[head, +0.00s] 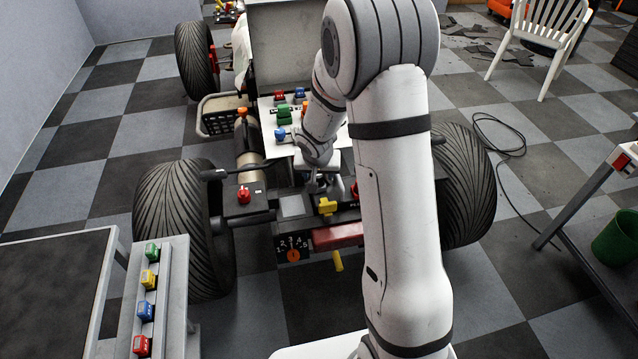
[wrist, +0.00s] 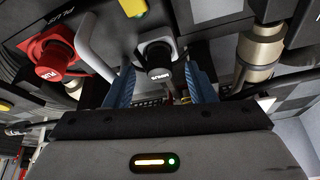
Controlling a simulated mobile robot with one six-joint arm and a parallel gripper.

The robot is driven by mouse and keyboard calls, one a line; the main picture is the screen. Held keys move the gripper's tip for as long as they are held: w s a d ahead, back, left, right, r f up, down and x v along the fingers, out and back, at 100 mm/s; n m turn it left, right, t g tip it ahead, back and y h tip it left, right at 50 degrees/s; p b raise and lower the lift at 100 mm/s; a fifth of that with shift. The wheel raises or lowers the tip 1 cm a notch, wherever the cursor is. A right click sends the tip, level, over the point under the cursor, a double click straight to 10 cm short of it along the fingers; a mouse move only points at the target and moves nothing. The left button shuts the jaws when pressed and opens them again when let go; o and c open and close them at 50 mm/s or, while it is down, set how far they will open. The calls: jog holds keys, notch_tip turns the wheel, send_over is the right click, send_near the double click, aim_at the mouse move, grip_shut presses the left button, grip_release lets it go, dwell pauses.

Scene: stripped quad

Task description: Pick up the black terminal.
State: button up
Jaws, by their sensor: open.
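The black terminal (wrist: 158,60), a short black knob with white lettering on a pale base, shows in the middle of the wrist view. My gripper (wrist: 163,78) is open. Its two blue fingers stand to the left and right of the terminal, with gaps visible on both sides. I cannot tell how far the fingertips reach along it. In the head view, my gripper (head: 325,182) is low over the front of the stripped quad, partly hidden, and the black terminal cannot be made out there.
A red terminal (wrist: 47,62) stands left of the black one. A pale bent bar (wrist: 97,48) runs between them. A metal cylinder (wrist: 258,50) is to the right. A yellow part (head: 327,206) sits at the quad's front. A bench with colored blocks (head: 146,309) is at lower left.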

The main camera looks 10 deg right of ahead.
aim_at(318, 176)
jog(key=shift+f, duration=0.25)
jog(key=shift+w, duration=0.1)
jog(key=shift+c, duration=0.4)
jog(key=c, duration=1)
jog(key=shift+r, duration=0.1)
grip_shut()
notch_tip(318, 176, up, 10)
jog(key=p, duration=0.3)
notch_tip(318, 176, up, 4)
jog(key=p, duration=0.2)
jog(key=shift+p, duration=0.3)
